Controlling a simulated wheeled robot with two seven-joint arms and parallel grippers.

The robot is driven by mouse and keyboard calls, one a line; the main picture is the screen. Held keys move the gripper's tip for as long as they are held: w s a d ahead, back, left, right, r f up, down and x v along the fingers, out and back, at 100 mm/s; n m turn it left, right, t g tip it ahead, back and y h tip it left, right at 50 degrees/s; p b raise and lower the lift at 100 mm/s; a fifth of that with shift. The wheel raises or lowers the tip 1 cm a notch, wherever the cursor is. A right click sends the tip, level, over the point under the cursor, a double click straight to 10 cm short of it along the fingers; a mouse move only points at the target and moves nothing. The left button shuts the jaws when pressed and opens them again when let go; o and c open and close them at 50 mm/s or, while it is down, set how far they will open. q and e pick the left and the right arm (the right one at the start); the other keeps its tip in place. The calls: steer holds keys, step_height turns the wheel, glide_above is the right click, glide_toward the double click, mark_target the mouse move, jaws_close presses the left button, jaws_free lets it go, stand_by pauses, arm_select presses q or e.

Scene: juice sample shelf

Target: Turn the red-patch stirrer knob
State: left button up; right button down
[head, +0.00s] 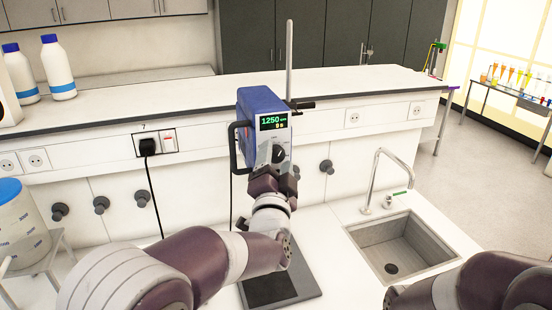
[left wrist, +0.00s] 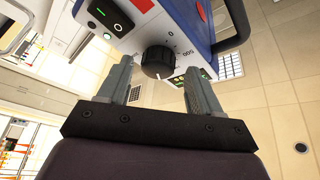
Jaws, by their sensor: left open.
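The stirrer (head: 260,115) is a blue box on an upright rod, and its lit display reads 1250. Its dark round knob (head: 278,153) is on the front panel below the display. In the left wrist view the knob (left wrist: 157,62) has a pale pointer line and scale marks around it. A small red patch (left wrist: 202,11) shows on the stirrer there. My left gripper (left wrist: 159,68) is open, one finger on each side of the knob, with visible gaps. In the head view my left wrist hides the stirrer's lower part. My right arm shows at bottom right; its gripper is out of view.
A dark base plate (head: 268,288) lies on the white bench below. A sink (head: 400,246) with a tap (head: 376,180) is to the right. A black plug (head: 147,146) with a cable is on the wall, left. White bottles (head: 58,70) stand on the shelf.

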arm_select(q)
steer(key=shift+w+f, duration=0.1)
steer(key=shift+w, duration=0.05)
steer(key=shift+w+d, duration=0.1)
steer(key=c, duration=0.3)
steer(key=shift+f, duration=0.1)
steer(key=c, duration=0.7)
steer(key=shift+c, duration=0.2)
steer(key=shift+f, duration=0.1)
